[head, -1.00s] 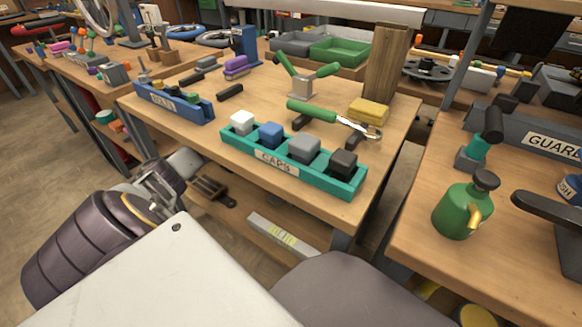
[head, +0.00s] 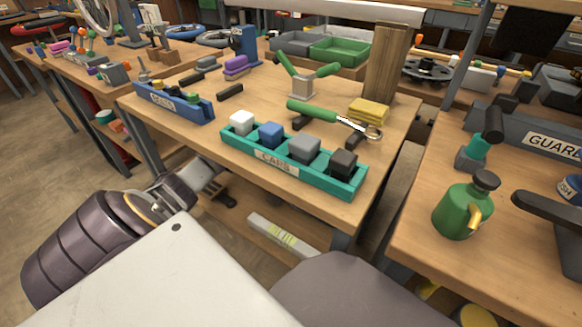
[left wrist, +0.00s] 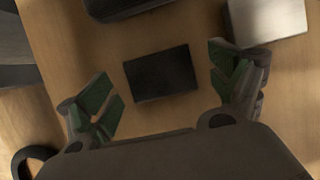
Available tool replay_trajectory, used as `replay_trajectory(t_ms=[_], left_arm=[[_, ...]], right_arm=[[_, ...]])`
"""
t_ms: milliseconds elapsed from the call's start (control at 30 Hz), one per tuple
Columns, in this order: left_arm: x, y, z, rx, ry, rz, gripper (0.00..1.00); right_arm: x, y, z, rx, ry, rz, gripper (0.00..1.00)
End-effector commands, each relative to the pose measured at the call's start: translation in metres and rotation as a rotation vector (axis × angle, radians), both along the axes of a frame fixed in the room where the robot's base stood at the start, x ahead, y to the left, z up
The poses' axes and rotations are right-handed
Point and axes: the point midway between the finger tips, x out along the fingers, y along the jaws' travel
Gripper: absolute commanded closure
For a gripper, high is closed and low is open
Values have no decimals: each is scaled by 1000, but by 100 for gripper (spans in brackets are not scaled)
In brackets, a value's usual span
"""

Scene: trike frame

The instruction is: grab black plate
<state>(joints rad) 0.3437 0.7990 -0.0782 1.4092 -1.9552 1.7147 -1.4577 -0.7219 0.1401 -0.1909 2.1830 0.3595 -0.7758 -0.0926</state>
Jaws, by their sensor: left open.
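The black plate (left wrist: 161,73) is a flat dark rectangle lying on a wooden surface, seen in the left wrist view. My left gripper (left wrist: 164,84) is open above that surface, with one green-padded finger on either side of the plate. The fingers look apart from the plate, and nothing is between them but the plate below. In the head view my left gripper (head: 207,180) reaches in below the front edge of the middle table, over its lower shelf. The plate cannot be made out there. My right gripper is not in view.
In the left wrist view a pale grey block (left wrist: 268,18) and a dark object (left wrist: 120,6) lie beyond the plate. In the head view the tabletop with the teal CAPS tray (head: 268,158) overhangs the shelf. A pale bar (head: 280,234) lies on the shelf.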

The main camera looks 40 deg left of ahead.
Motion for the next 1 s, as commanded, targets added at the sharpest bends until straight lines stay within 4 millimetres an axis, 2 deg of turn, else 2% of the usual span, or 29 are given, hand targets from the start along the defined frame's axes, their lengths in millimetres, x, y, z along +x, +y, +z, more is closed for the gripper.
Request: replay_trajectory(t_ms=[433, 900, 1000], left_arm=[[0, 0, 1, 0, -1, 0, 9], [0, 0, 0, 0, -1, 0, 70], [1, 1, 2, 0, -2, 0, 72]], right_arm=[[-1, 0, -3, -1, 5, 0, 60], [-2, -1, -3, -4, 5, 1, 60], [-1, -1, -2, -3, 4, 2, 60]])
